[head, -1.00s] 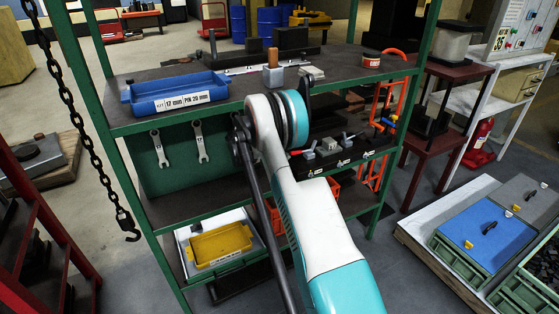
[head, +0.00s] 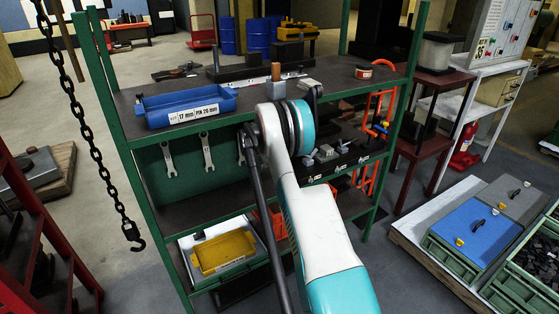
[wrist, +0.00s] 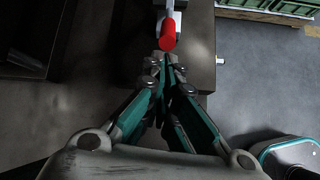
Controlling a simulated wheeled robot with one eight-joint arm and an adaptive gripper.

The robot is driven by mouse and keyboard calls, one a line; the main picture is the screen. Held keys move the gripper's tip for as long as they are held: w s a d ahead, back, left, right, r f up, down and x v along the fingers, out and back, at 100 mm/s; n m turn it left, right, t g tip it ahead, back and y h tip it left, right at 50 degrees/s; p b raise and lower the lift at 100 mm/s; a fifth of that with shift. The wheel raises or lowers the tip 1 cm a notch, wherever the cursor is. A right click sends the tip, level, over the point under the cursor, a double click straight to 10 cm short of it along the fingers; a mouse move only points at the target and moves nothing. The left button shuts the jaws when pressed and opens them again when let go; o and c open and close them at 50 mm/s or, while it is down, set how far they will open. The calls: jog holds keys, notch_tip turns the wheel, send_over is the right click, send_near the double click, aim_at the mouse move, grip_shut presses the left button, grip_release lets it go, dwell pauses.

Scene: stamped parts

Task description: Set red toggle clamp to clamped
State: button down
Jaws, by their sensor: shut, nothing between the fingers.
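The red grip of the toggle clamp (wrist: 168,35) shows in the wrist view at the top middle, on a pale metal lever. My gripper (wrist: 164,62) is shut and empty, with its fingertips just below the red grip in that picture. I cannot tell whether the tips touch it. In the head view, grey clamps (head: 326,151) stand in a row on a dark labelled base (head: 346,158) on the shelf unit. The red grip and my gripper are hidden behind my arm there.
The green-framed shelf (head: 215,124) holds a blue bin (head: 187,106) and hanging wrenches (head: 207,152). A yellow tray (head: 223,251) sits below. A black chain (head: 88,130) hangs at left. An orange hand truck (head: 368,178) stands behind the right side of the shelf.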

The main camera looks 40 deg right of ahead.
jog(key=shift+d+r, duration=0.3)
jog(key=shift+r, duration=0.2)
jog(key=shift+s, duration=0.1)
jog(key=w+a, duration=0.2)
jog(key=a, duration=1)
jog(key=shift+a+r, duration=0.35)
jog(key=shift+r, duration=0.1)
jog(key=shift+f, duration=0.1)
